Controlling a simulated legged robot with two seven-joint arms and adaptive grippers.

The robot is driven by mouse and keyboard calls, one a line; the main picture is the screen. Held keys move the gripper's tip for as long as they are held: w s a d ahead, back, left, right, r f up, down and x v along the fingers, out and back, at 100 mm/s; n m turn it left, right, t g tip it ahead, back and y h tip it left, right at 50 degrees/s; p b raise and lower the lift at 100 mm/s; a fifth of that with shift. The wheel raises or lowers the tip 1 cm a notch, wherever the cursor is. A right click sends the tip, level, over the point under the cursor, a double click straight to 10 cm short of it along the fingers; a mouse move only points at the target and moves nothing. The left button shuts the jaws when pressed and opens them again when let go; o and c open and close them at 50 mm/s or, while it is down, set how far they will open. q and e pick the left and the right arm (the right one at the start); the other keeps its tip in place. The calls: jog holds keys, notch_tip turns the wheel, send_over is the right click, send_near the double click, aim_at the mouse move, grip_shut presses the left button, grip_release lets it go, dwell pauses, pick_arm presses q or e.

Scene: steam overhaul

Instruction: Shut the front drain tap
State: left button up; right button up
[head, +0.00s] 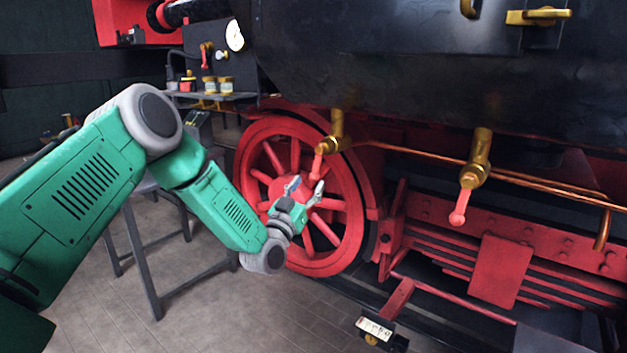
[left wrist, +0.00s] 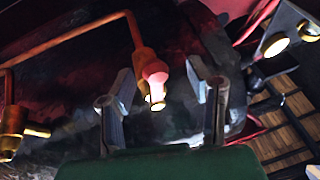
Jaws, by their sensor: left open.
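Two brass drain taps with red handles hang under the black boiler. The left tap (head: 337,130) is in front of the red wheel, and its red handle (head: 317,164) points down and slightly left. The right tap (head: 478,152) has its handle (head: 460,208) hanging down. My left gripper (head: 306,184) is open just below the left tap's handle. In the left wrist view the red handle (left wrist: 155,70) shows between the two spread fingers, with clear space on both sides. My right gripper is not in view.
A copper pipe (head: 420,153) runs between the taps. The red spoked wheel (head: 262,158) stands close behind my left gripper. A grey stand (head: 140,260) is behind my left arm. Another brass fitting (left wrist: 14,122) shows at the left of the wrist view. The tiled floor (head: 220,310) below is open.

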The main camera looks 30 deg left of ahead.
aim_at(314, 178)
pick_arm(q)
jog(key=shift+x, duration=1.15)
jog(key=shift+w+d+r, duration=0.2)
jog(key=shift+w+d, duration=0.2)
jog(key=shift+c, duration=0.4)
jog(key=shift+a, duration=0.2)
grip_shut()
